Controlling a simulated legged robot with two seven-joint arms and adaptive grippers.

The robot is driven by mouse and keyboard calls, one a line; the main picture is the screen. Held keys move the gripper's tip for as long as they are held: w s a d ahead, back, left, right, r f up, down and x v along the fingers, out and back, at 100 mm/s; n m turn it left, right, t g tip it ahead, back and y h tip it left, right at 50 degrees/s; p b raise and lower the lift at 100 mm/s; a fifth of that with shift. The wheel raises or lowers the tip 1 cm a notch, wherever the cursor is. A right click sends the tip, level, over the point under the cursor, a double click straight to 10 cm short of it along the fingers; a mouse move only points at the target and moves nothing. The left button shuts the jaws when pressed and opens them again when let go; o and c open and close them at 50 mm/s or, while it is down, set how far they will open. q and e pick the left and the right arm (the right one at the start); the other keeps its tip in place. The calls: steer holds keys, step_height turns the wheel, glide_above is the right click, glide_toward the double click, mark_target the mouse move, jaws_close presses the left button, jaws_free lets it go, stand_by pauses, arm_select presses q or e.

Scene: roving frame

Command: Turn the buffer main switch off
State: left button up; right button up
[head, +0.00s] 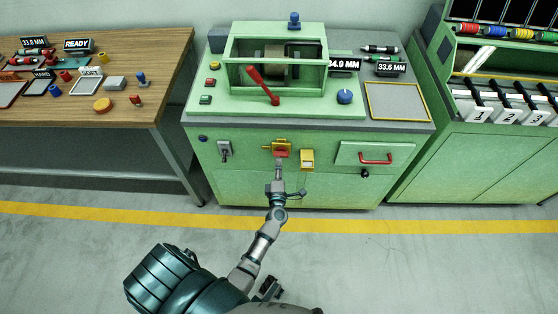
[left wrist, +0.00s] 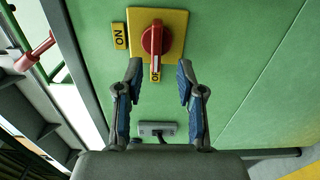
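The main switch (head: 281,153) is a red rotary handle on a yellow plate on the green machine's front. In the left wrist view the red handle (left wrist: 152,38) stands lengthwise in the picture. Its white stripe runs toward a small yellow label (left wrist: 155,73) at the plate's lower edge, whose text I see only partly. The ON label (left wrist: 119,36) is beside the plate on the left. My left gripper (left wrist: 160,72) is open, its fingers on either side just short of the handle, with nothing between them. It also shows in the head view (head: 279,171). My right gripper is not in view.
A red lever (head: 262,85) is on top. A wooden bench (head: 150,60) stands left; the floor in front is clear.

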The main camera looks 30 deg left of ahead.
arm_select(q)
steer(key=v, duration=0.8)
steer(key=shift+s, duration=0.15)
steer(key=shift+d+f, duration=0.1)
steer(key=s+d+f+m+g+h+p, duration=0.2)
steer(key=s+d+f+m+g+h, duration=0.1)
steer(key=s+d+f+m+h, duration=0.45)
steer(key=s+d+f+m+g+h+p, duration=0.2)
steer(key=d+f+m+h, duration=0.35)
steer(key=f+m, duration=0.4)
steer(key=s+a+f+m+g+y, duration=0.1)
steer(key=s+f+m+g, duration=0.1)
steer(key=s, duration=0.4)
steer(key=s+a+f+m+g+y+p, duration=0.1)
steer(key=s+a+f+m+g, duration=0.1)
steer(key=s, duration=0.5)
steer(key=s+a+f+m+g+y+p, duration=0.1)
steer(key=s+a+f+m+g, duration=0.1)
steer(key=s, duration=0.5)
steer(key=f+m+g, duration=0.1)
steer(key=m+g, duration=0.1)
steer(key=m, duration=0.1)
steer(key=shift+f+m, duration=0.3)
steer(key=shift+f, duration=0.05)
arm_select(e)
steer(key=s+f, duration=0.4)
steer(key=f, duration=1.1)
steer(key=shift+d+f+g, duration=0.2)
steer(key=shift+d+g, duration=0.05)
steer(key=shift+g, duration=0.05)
